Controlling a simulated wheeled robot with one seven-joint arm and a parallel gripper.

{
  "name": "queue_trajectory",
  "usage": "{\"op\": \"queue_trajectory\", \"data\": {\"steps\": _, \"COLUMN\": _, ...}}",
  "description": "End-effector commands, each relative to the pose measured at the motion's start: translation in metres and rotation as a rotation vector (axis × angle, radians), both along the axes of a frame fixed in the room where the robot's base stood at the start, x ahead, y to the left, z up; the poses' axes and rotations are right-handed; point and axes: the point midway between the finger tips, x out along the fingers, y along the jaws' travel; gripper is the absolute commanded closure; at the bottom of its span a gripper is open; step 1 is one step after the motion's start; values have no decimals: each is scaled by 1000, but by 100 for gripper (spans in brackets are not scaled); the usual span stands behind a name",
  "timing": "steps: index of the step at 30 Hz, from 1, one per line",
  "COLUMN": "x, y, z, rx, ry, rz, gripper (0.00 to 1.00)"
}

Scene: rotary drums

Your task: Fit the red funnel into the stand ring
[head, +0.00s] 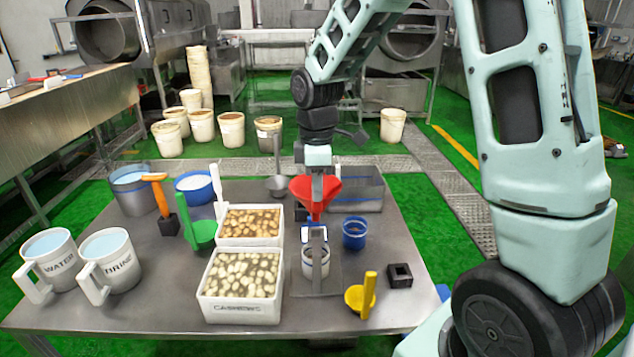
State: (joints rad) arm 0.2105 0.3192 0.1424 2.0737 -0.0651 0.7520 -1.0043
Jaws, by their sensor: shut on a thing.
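The red funnel (329,187) is upright in the head view, above the right-centre part of the table. My gripper (317,183) is shut on the funnel from above; its fingers partly hide the funnel's middle. The funnel's narrow spout points down. The grey metal stand (328,284) is below it, with its flat base on the table and a white cup (308,265) within its frame. The stand's ring is at about the frame's top, just under the spout. I cannot tell whether the spout is inside the ring or only above it.
Left of the stand are two white bins, one of cashews (240,312) and one behind (248,241). A yellow scoop (356,298), a black block (400,276) and a blue cup (354,236) stand on the right. Two white mugs (112,262) are far left.

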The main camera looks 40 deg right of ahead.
Motion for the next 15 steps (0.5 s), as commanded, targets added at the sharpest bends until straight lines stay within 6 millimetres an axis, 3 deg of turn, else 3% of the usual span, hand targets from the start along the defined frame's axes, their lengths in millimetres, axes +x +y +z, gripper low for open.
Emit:
{"op": "queue_trajectory", "data": {"steps": 6, "x": 0, "y": 0, "z": -24, "rx": 0, "ry": 1, "rz": 0, "gripper": 100}}
{"op": "queue_trajectory", "data": {"steps": 15, "x": 0, "y": 0, "z": -36, "rx": 0, "ry": 0, "rz": 0, "gripper": 100}}
